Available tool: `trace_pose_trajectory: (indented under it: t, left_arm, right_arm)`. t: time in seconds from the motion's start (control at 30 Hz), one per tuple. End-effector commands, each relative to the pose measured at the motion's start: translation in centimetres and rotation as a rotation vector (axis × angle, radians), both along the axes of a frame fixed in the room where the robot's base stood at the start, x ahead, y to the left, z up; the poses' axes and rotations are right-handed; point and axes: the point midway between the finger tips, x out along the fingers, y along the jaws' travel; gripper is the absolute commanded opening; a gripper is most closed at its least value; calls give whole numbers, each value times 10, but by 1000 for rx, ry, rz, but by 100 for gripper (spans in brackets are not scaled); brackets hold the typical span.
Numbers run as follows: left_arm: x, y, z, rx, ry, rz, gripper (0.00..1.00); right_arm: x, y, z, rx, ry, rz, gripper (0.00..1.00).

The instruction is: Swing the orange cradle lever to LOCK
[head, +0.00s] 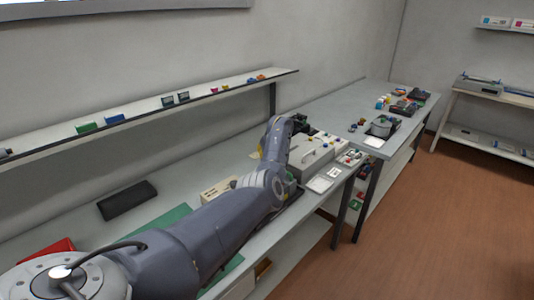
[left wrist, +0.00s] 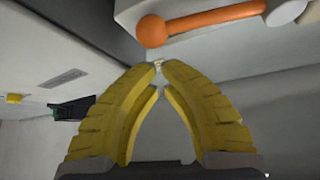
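The orange lever (left wrist: 215,21) shows at the top of the left wrist view. It has a round orange knob (left wrist: 152,31) at its left end and a pale grey hub (left wrist: 286,10) at its right end. It lies across a light-coloured body. My left gripper (left wrist: 159,66) has yellow fingers with their tips drawn together just below the lever, apart from it in the picture. I see nothing clearly held. In the head view my left arm reaches to a pale box-like unit (head: 313,156) on the bench; the lever and LOCK mark cannot be made out. My right gripper is not in view.
A long shelf (head: 150,118) with small coloured boxes runs along the wall above the bench. A black case (head: 127,200) and a green mat (head: 165,224) lie on the bench. A second grey table (head: 345,108) with several parts stands beyond.

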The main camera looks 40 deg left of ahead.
Motion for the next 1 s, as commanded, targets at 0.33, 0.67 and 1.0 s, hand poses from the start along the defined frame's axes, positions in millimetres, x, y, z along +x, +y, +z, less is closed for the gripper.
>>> trace_pose_trajectory:
  t: [0.33, 0.67, 1.0]
  left_arm:
    - [0, 0, -8, -1, -1, 0, 0]
    - [-8, -14, -5, 0, -1, -1, 0]
    - [-15, -27, -2, -1, -1, 0, 0]
  right_arm:
    - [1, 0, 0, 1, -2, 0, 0]
    - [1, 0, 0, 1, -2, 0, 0]
    - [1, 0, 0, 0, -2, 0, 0]
